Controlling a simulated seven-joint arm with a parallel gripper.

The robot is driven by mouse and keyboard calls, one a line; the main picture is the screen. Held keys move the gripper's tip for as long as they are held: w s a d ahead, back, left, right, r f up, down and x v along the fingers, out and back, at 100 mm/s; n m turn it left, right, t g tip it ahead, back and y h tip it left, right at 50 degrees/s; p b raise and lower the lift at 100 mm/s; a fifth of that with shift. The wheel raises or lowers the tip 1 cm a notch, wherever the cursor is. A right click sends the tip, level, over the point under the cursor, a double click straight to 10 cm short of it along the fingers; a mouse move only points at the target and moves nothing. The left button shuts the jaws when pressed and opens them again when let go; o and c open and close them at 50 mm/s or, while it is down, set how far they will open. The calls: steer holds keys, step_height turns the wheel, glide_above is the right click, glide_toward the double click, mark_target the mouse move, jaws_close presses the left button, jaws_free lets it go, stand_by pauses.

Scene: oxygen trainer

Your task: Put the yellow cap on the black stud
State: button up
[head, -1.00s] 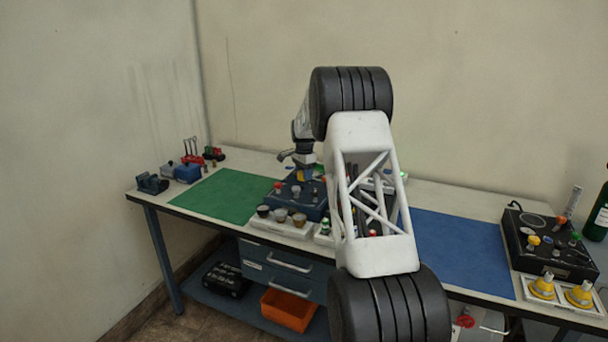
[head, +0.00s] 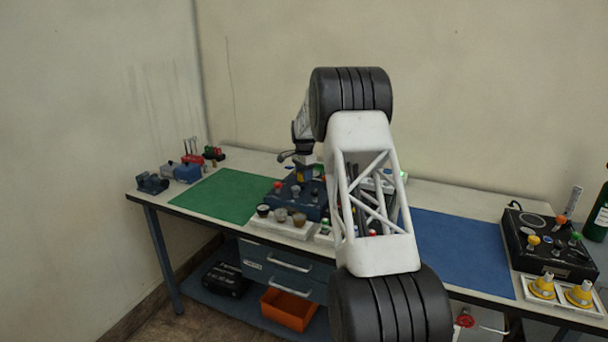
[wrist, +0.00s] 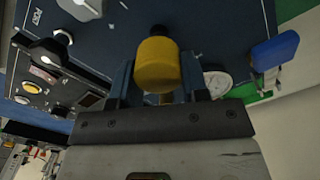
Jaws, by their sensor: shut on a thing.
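My gripper (wrist: 157,80) is shut on the yellow cap (wrist: 157,64), with one dark finger on each side of it. A dark round stud (wrist: 160,31) shows just beyond the cap's far end in the wrist view. It is partly hidden by the cap, and I cannot tell whether the two touch. The trainer's panel (wrist: 215,35) fills the upper part of the wrist view.
Cups of small parts sit in a white tray (head: 272,228) before the trainer. A green mat (head: 222,194) lies left, a blue mat (head: 460,250) right. A black box with knobs (head: 545,247) stands far right. A blue-handled object (wrist: 275,50) is right of my gripper.

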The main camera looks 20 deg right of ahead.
steer(key=shift+f, duration=1.95)
steer(key=o, duration=1)
steer(key=shift+r, duration=0.15)
steer(key=shift+r, duration=3.75)
steer(key=shift+a+r, duration=0.1)
